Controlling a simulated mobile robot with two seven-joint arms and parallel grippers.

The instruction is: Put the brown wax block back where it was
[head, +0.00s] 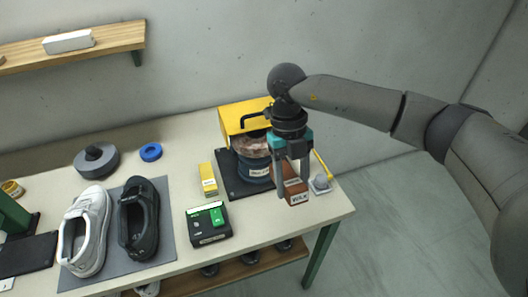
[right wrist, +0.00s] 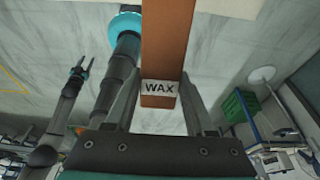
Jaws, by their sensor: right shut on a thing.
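The brown wax block (head: 297,187) is between the fingers of my right gripper (head: 293,196), near the right end of the table. In the right wrist view the block (right wrist: 165,50) carries a label reading WAX, and a finger of the right gripper (right wrist: 163,105) lies on each side. I cannot tell whether its bottom touches the tabletop. My left gripper (right wrist: 78,73) seems to show small and far off in the right wrist view; its jaws are too small to read.

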